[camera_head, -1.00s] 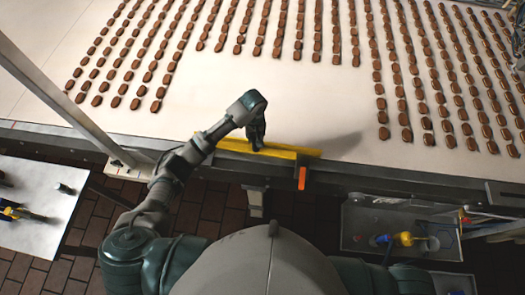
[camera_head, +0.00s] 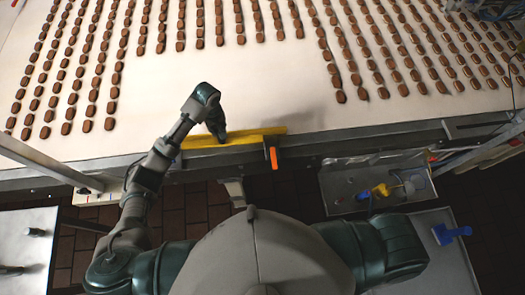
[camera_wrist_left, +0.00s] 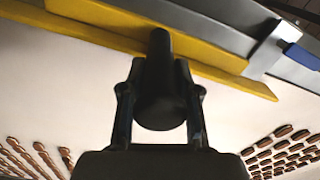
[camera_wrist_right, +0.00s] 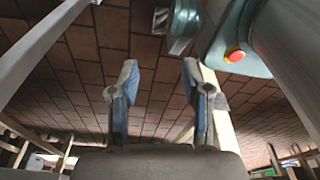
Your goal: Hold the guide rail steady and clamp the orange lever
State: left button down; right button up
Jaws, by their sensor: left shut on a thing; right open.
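The yellow guide rail (camera_head: 250,136) lies along the near edge of the conveyor; it also spans the top of the left wrist view (camera_wrist_left: 200,60). My left gripper (camera_head: 217,132) is shut on a black knob (camera_wrist_left: 160,85) beside the rail. The orange lever (camera_head: 274,158) hangs down near the rail's right end, apart from my left gripper. In the left wrist view a grey bracket (camera_wrist_left: 268,48) crosses the rail. My right gripper (camera_wrist_right: 160,78) is open and empty above the brick floor; the head view does not show it.
Rows of brown cream sandwiches (camera_head: 400,45) lie on the pale belt (camera_head: 240,80), with bare belt around the rail. A grey tray with yellow and blue items (camera_head: 380,190) stands below the conveyor edge at right. A blue tool (camera_head: 450,233) lies on another surface. A metal table (camera_head: 30,245) is at left.

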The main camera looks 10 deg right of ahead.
jog(key=w+a+r+t+y, duration=0.2)
jog(key=w+a+r+t, duration=0.25)
jog(key=w+a, duration=0.25)
jog(key=m+t+h, duration=0.3)
jog(key=t, duration=0.9)
send_near(274, 157)
jog(key=w, duration=0.9)
jog(key=shift+w+f, duration=0.1)
jog(key=shift+w+d, duration=0.1)
jog(key=shift+w, duration=0.25)
grip_shut()
